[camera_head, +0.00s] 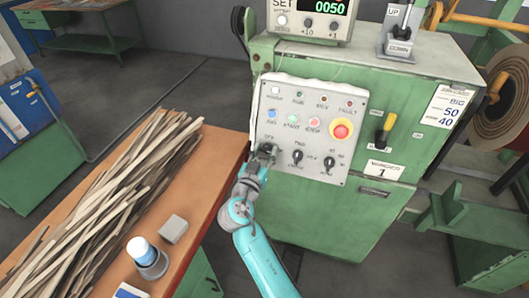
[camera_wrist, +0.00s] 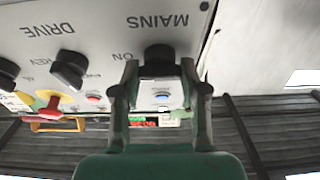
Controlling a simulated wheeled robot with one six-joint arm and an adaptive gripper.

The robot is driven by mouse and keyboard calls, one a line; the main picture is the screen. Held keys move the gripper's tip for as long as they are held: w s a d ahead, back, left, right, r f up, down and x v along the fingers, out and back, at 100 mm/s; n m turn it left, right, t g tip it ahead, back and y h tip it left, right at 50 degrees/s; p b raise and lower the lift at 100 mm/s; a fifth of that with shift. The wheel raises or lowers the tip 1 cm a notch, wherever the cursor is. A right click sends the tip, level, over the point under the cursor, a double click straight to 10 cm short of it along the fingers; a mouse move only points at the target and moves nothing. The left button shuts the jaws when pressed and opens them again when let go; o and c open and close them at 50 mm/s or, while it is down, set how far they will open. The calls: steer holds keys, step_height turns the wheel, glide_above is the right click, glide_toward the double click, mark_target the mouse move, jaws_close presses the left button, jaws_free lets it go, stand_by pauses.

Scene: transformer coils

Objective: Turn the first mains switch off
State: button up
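The grey control panel (camera_head: 262,103) is on the front of the green winder cabinet (camera_head: 345,225). Its mains switch is at the lower left and is mostly hidden behind my gripper (camera_head: 266,153) in the head view. In the wrist view, the panel appears upside down, and the black mains switch (camera_wrist: 158,54) lies under the label MAINS, with ON beside it. My gripper (camera_wrist: 159,68) is open, its two fingertips on either side of the switch with slight gaps visible. Which way the switch points cannot be told.
The drive switch (camera_head: 297,156) and another black rotary switch (camera_head: 329,163) are to the right on the panel. The red emergency button (camera_head: 342,130) is above them. A table (camera_head: 205,185) with wooden strips (camera_head: 110,190) stands at the left, close to my arm.

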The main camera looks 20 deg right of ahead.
steer(key=shift+n+y, duration=0.3)
steer(key=shift+n, duration=0.3)
steer(key=n+y, duration=0.1)
steer(key=n, duration=0.1)
steer(key=n+t+y, duration=0.1)
steer(key=n, duration=0.2)
steer(key=shift+d, duration=0.1)
steer(key=n+y, duration=0.2)
steer(key=n, duration=0.3)
steer(key=shift+n, duration=0.3)
steer(key=n+y, duration=0.1)
steer(key=n, duration=0.1)
steer(key=n+y, duration=0.1)
steer(key=n, duration=0.1)
steer(key=shift+r+n+g, duration=0.15)
steer(key=shift+n+g, duration=0.25)
steer(key=shift+n+g+y, duration=0.5)
steer(key=shift+n+g, duration=0.1)
steer(key=shift+n, duration=1.5)
steer(key=o, duration=1.1)
steer(key=shift+o, duration=0.2)
